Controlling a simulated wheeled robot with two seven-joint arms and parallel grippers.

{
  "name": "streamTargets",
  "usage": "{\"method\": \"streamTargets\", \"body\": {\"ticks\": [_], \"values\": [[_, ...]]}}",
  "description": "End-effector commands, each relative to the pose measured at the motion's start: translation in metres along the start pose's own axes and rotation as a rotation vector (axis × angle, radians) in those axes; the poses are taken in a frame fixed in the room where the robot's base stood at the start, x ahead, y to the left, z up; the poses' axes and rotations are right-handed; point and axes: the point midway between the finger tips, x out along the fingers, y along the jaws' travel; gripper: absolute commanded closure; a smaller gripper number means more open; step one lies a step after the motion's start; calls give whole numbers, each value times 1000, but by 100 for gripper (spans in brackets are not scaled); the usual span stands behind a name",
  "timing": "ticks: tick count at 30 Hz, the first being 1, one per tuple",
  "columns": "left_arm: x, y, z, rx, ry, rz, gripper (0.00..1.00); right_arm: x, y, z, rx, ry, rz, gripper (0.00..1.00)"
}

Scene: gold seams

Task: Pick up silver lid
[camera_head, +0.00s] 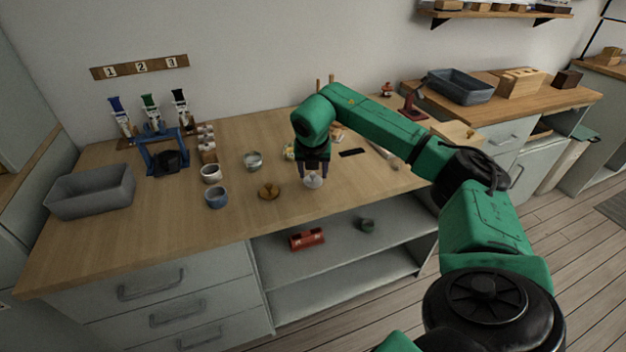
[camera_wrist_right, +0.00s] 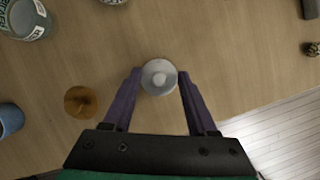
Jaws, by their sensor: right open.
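The silver lid (camera_wrist_right: 158,77) is a small round disc with a knob at its centre. It lies on the wooden table near the front edge, and it also shows in the head view (camera_head: 313,182). My right gripper (camera_wrist_right: 158,73) is open, with its purple fingers on either side of the lid, seen from above. In the head view the right gripper (camera_head: 313,176) points down over the lid. I cannot tell whether the fingers touch the lid. My left gripper is not in view.
A gold-brown lid (camera_head: 269,191) lies just left of the silver lid. A blue cup (camera_head: 216,198), a white cup (camera_head: 211,173) and a labelled jar (camera_head: 252,161) stand further left. A grey bin (camera_head: 91,192) is at the far left. The table's front edge is close.

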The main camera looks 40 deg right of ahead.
Motion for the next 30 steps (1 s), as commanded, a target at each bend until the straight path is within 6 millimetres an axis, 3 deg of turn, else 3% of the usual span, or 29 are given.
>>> {"method": "streamTargets", "body": {"ticks": [2, 6, 20, 26, 30], "values": [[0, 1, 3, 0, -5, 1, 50, 0, 0, 0, -1, 0, 1, 46], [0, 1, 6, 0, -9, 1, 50, 0, 0, 0, -1, 0, 1, 99], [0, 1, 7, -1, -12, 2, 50, -9, 1, 3, 0, 0, 1, 100], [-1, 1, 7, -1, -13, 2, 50, -49, 2, 21, 2, -3, 5, 100], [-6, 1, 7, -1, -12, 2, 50, -101, 2, 42, 2, -4, 8, 100]]}}
